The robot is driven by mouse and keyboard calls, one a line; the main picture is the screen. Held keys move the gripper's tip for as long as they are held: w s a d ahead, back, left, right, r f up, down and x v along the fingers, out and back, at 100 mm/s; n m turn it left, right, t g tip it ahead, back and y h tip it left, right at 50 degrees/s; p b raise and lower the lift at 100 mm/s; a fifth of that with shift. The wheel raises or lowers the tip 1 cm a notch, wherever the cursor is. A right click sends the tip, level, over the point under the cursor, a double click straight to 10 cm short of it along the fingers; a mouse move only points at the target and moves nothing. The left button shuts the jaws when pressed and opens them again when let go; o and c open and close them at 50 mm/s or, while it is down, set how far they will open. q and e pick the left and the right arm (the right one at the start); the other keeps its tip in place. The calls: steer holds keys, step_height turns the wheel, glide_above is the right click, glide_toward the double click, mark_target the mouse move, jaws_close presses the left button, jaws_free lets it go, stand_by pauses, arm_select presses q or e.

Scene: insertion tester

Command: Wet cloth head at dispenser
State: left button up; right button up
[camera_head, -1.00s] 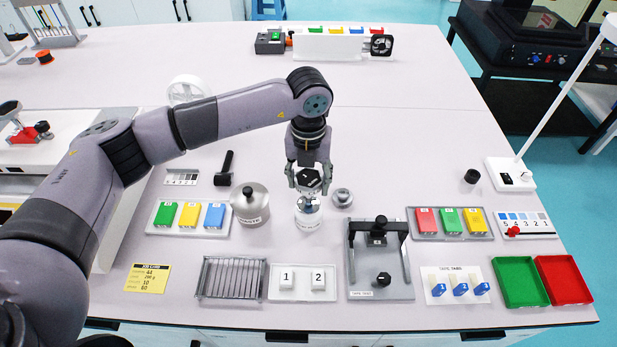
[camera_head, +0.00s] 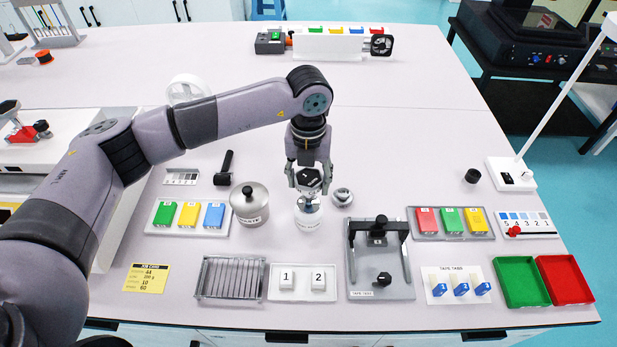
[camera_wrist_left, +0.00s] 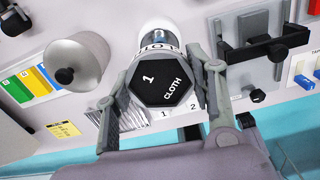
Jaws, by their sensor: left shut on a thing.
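My left gripper (camera_head: 309,186) is shut on the cloth head (camera_wrist_left: 165,84), a black hexagonal cap marked "1 CLOTH" in the left wrist view. The head is upright with its top facing the wrist camera. Below it stands the dispenser (camera_head: 307,219), a white round container with lettering on its side; its top also shows in the left wrist view (camera_wrist_left: 158,28). The head is over the dispenser's top. I cannot tell whether its underside touches, because the gripper and cap hide it. My right gripper is not in view.
A metal lidded pot (camera_head: 250,204) stands close left of the dispenser. A small metal round part (camera_head: 342,196) lies close right. A black-framed fixture (camera_head: 380,270) is to the front right. Numbered white blocks (camera_head: 302,282) sit in front. The table behind the gripper is mostly clear.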

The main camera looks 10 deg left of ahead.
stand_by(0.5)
arm_select(q)
steer(key=shift+r+p, duration=1.7)
steer(key=shift+r, duration=1.75)
